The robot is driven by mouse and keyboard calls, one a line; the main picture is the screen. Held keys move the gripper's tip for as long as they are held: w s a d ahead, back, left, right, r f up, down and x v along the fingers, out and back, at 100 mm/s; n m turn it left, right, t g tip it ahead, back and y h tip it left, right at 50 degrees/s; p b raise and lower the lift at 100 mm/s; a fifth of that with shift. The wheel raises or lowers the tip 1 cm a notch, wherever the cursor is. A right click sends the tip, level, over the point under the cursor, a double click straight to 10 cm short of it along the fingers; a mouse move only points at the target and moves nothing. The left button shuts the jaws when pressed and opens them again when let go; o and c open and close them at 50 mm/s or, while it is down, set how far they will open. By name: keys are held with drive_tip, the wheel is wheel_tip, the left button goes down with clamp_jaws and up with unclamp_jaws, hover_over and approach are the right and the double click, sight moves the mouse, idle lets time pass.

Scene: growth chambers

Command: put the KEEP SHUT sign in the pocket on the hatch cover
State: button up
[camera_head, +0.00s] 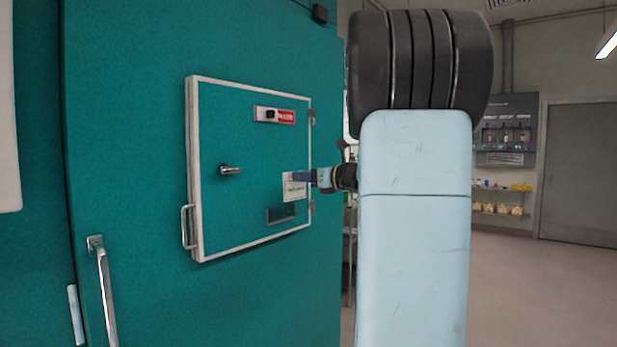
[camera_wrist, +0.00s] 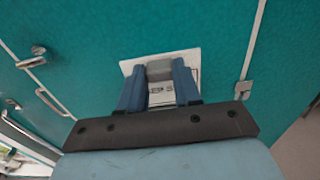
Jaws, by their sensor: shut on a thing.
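The KEEP SHUT sign (camera_head: 293,190) is a white plate with dark lettering, held in front of the hatch cover (camera_head: 235,130). In the wrist view the sign (camera_wrist: 190,58) lies across the fingertips, with part of its lettering showing between them. My gripper (camera_head: 304,176) is shut on a grey grip piece on the sign; its blue fingers (camera_wrist: 159,75) stand on either side of that piece. The pocket (camera_head: 281,214) is a dark, narrow holder low on the cover, just below and slightly left of the sign. I cannot make out the pocket in the wrist view.
The cover has a knob (camera_head: 230,170), a slide latch with a red label (camera_head: 275,115), a handle (camera_head: 188,227) at its left edge and hinges at its right. A long door handle (camera_head: 103,285) stands lower left. Shelves (camera_head: 497,200) and open floor lie far right.

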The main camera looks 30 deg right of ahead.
sight(296, 197)
drive_tip(key=shift+f+x, duration=0.2)
drive_tip(key=shift+x, duration=0.8)
drive_tip(key=shift+f+x, duration=0.2)
drive_tip(key=shift+x, duration=0.8)
drive_tip(key=shift+f+x, duration=0.2)
drive_tip(key=shift+x, duration=0.75)
drive_tip(key=shift+w, duration=0.1)
drive_tip(key=shift+f, duration=2.65)
idle(2.0)
